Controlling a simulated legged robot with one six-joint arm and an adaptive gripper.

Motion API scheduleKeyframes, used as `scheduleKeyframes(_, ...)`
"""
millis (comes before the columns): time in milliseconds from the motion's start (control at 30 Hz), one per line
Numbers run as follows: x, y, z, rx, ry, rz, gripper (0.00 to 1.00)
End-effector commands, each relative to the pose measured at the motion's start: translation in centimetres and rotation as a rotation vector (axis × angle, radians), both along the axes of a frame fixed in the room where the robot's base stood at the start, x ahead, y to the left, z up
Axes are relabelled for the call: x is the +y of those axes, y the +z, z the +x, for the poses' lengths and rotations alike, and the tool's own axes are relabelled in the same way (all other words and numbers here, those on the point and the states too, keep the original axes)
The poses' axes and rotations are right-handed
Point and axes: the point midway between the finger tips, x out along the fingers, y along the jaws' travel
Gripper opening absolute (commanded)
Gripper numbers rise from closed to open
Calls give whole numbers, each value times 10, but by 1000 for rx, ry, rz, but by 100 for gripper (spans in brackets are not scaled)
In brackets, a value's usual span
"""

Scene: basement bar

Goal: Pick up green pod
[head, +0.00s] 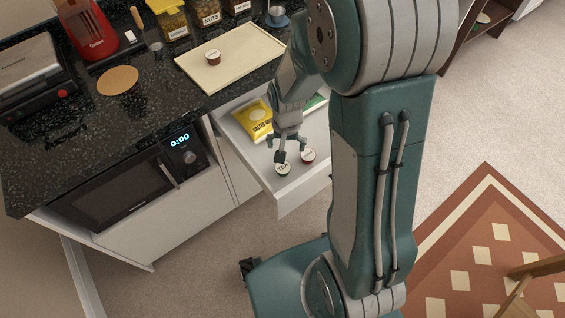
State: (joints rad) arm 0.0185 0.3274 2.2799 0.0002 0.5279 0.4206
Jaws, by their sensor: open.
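No pod shows a clearly green body. A pod with a pale lid marked TEA (283,170) stands in the open drawer (297,193), near its front left; its side colour is too small to tell. A dark red pod with a pale lid (308,156) stands just to its right. My gripper (290,152) points down into the drawer, open and empty, with its fingertips close to these two pods. One finger is at the edge of the TEA pod; I cannot tell whether it touches.
A yellow packet (256,119) lies in the drawer's back left; a green item (315,103) is partly hidden by my arm. A cream tray (231,63) with a brown pod (212,57) sits on the dark counter (130,108). A microwave (125,185) is left of the drawer.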

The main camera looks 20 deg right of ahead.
Motion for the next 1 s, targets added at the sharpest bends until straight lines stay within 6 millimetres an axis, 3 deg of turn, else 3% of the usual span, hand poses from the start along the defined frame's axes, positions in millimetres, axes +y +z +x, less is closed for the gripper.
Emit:
scheduleKeyframes(400, 1, -53, 0, 10, -5, 0, 100)
scheduleKeyframes(633, 2, -69, 0, 9, -5, 1, 100)
scheduleKeyframes(1000, 7, -112, 1, 7, -6, 0, 100)
